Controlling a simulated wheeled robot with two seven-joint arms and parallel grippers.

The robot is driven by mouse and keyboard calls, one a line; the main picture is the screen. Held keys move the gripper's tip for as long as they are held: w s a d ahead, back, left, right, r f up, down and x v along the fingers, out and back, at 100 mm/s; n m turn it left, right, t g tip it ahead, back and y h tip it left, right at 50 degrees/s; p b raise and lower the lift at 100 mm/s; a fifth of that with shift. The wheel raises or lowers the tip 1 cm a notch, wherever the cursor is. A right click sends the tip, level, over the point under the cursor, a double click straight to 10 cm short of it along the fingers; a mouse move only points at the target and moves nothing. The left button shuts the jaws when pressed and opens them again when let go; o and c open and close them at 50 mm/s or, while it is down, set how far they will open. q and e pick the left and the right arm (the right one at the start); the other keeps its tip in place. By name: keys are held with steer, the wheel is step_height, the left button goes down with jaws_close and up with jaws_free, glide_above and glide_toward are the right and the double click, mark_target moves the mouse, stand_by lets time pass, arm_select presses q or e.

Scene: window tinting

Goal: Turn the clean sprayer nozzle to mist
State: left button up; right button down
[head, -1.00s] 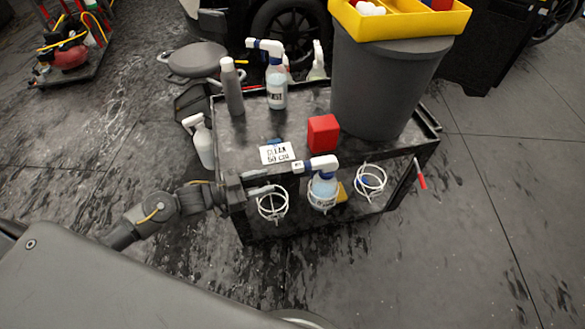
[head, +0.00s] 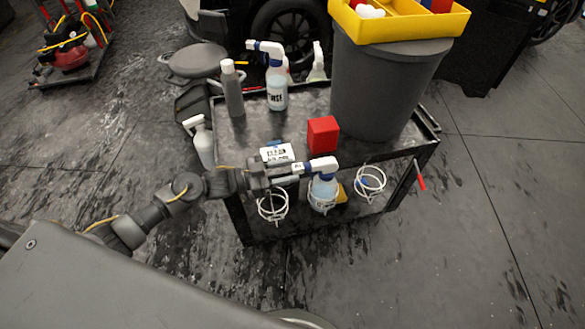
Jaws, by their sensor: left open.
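A spray bottle with a white and blue head (head: 323,187) sits upright in a white wire ring on the near side of the cart, its nozzle (head: 298,167) pointing left. Its label is too small to read surely, so I cannot tell whether it is the clean sprayer. My left gripper (head: 291,173) is open, coming from the left with its fingers at the nozzle. I cannot tell whether they touch it. Another sprayer (head: 277,88), with a blue and white head, stands at the back of the cart top. My right gripper is not in view.
The black cart (head: 240,140) carries a grey bin (head: 385,85), a red block (head: 322,134), a grey bottle (head: 232,90) and a white label card (head: 277,153). Empty wire rings (head: 272,206) and (head: 370,182) flank the held bottle. A white sprayer (head: 201,142) hangs at the cart's left side.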

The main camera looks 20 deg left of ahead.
arm_select(q)
steer(key=shift+x, duration=0.95)
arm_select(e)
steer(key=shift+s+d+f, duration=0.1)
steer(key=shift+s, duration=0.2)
arm_select(q)
jaws_close()
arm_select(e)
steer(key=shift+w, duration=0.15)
